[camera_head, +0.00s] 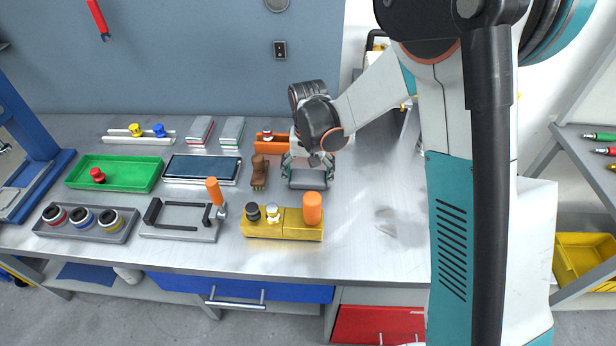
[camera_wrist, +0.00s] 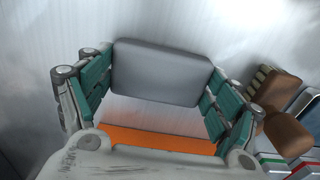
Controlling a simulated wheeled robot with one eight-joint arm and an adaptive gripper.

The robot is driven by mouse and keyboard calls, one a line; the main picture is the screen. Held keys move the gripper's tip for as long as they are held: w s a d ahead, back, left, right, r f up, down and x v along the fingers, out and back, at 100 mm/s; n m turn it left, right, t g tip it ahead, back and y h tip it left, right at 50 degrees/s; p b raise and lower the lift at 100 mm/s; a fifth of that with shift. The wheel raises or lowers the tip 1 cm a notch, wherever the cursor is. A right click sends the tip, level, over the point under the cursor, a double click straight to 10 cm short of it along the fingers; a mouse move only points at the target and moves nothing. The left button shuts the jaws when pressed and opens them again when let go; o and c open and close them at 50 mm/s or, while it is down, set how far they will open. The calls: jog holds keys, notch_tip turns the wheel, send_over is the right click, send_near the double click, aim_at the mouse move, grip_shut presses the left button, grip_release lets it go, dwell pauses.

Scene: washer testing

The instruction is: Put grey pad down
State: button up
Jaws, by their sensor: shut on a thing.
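The grey pad (camera_head: 310,181) is a flat block with rounded corners. It sits between the two green-padded fingers of my gripper (camera_head: 307,168), at the middle of the workbench (camera_head: 380,180). In the wrist view the pad (camera_wrist: 158,74) spans the gap between the fingertips (camera_wrist: 161,82), with one finger against each side. My gripper is shut on it. The pad lies level, low over the bare bench top. I cannot tell whether its underside touches the bench.
A brown brush (camera_head: 259,173) stands close to the left of my gripper. An orange holder (camera_head: 272,147) lies just behind, and a yellow block with knobs (camera_head: 284,230) is in front. A blue-grey tray (camera_head: 203,168) lies further left. The bench right of my gripper is mostly clear.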

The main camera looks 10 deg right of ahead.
aim_at(308, 176)
jog(key=shift+f, duration=0.15)
jog(key=o, duration=1.2)
jog(key=shift+c, duration=0.2)
jog(key=shift+r, duration=0.2)
notch_tip(308, 176, up, 12)
jog(key=p, duration=0.4)
jog(key=s+d+r+n+t, duration=0.1)
jog(key=s+d+r+t, duration=0.2)
jog(key=s+d+r, duration=0.6)
jog(key=s+d+r+t, duration=0.1)
jog(key=s+t, duration=0.1)
jog(key=s, duration=0.4)
jog(key=s+d+r+n+t, duration=0.1)
jog(key=s+d+r+t, duration=0.1)
jog(key=s, duration=0.5)
jog(key=shift+s, duration=0.15)
